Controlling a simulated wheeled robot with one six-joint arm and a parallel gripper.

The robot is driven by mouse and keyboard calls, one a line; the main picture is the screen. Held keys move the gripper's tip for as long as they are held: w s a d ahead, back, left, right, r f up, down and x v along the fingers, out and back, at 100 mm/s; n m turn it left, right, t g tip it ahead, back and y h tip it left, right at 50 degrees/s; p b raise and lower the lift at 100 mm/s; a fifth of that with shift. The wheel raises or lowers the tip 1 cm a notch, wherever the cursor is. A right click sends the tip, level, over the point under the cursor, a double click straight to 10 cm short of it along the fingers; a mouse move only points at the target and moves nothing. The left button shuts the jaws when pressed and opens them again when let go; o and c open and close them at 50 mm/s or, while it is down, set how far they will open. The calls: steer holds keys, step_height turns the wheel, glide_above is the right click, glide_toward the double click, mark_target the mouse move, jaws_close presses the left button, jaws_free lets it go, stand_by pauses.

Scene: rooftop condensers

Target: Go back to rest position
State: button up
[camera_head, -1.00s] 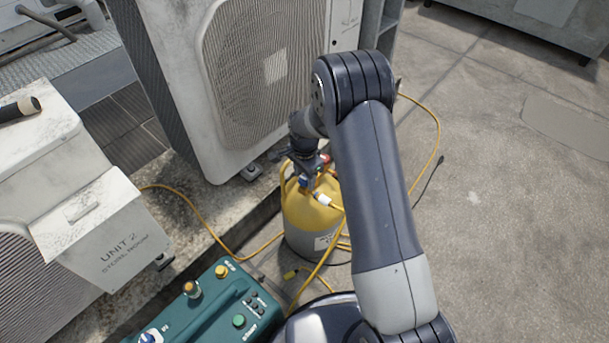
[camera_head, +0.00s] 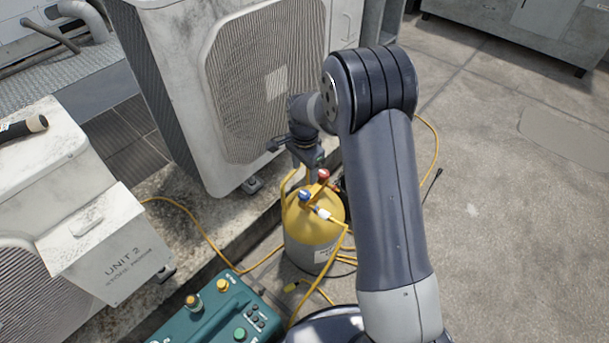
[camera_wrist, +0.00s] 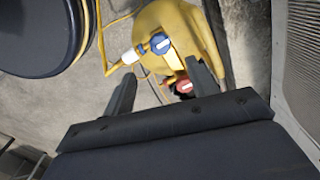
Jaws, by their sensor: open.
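My gripper (camera_wrist: 165,90) is open in the wrist view, with its two dark fingers apart and nothing between them that they hold. Beyond the fingers is a yellow and grey cylinder (camera_wrist: 185,22) with a blue valve knob (camera_wrist: 160,43) and a red valve knob (camera_wrist: 184,86). In the head view the cylinder (camera_head: 312,235) stands upright on the ground, with its blue knob (camera_head: 305,196) and red knob (camera_head: 323,174) on top. My gripper (camera_head: 308,178) is just above and behind the cylinder top; its fingertips are partly hidden there.
A large condenser (camera_head: 190,100) stands close behind my gripper. A box marked UNIT 2 (camera_head: 110,245) is at left, and a teal machine (camera_head: 215,315) sits at the bottom. Yellow hoses (camera_head: 195,225) run over the ground around the cylinder. Open concrete (camera_head: 500,220) lies to the right.

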mark_target(304, 193)
steer(key=shift+r, duration=0.25)
step_height(304, 193, down, 11)
steer(key=b, duration=0.2)
steer(key=shift+b, duration=0.3)
steer(key=shift+r, duration=0.1)
stand_by(0.5)
